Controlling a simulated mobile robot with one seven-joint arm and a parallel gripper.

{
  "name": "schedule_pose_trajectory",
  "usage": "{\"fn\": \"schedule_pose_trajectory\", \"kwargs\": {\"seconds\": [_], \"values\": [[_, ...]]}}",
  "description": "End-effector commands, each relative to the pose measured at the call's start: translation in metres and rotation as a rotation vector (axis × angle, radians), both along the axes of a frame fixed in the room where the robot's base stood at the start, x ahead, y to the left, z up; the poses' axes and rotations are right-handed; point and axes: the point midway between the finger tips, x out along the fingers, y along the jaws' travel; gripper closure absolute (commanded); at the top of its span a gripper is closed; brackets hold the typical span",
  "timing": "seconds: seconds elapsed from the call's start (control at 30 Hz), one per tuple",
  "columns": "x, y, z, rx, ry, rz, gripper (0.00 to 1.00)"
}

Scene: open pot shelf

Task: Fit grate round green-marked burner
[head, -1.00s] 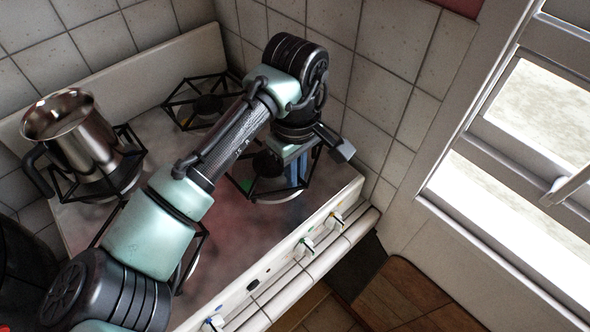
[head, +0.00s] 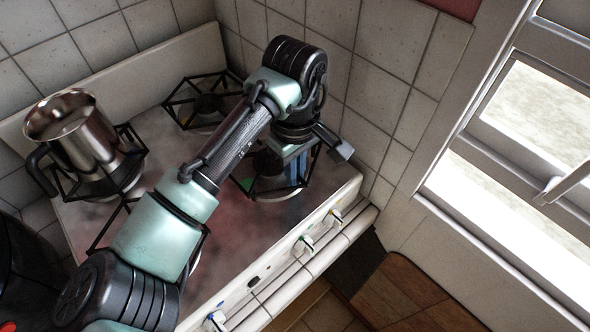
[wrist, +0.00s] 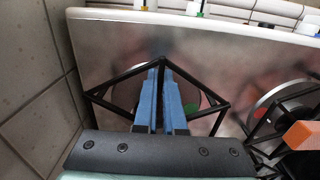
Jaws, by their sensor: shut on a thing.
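The grate (wrist: 122,77), a black angular wire frame, shows in the wrist view with its corner between my blue fingers. My gripper (wrist: 163,68) is shut on that bar. In the head view the grate (head: 251,196) is at the stove's right front corner, under my wrist, which hides part of it. A green mark (head: 246,184) shows inside its outline, and the green mark also shows in the wrist view (wrist: 214,98). The pale-rimmed burner (head: 283,196) lies under the grate, partly hidden. I cannot tell whether the grate rests flat on the stove top.
A steel pot (head: 88,145) stands on another grate at the left. A further grate (head: 190,103) is at the back. Knobs (head: 304,244) line the front panel. The tiled wall is close at the right of the burner, and an orange item (wrist: 302,136) shows in the wrist view.

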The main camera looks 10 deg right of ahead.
Motion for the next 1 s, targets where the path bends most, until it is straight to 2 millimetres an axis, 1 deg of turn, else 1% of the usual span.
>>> {"fn": "schedule_pose_trajectory", "kwargs": {"seconds": [0.37, 1.0], "values": [[0.0003, 0.0001, -0.0002, 0.000, -0.001, 0.000, 1.00], [0.0004, -0.0001, -0.0078, 0.000, -0.001, 0.001, 1.00]]}}
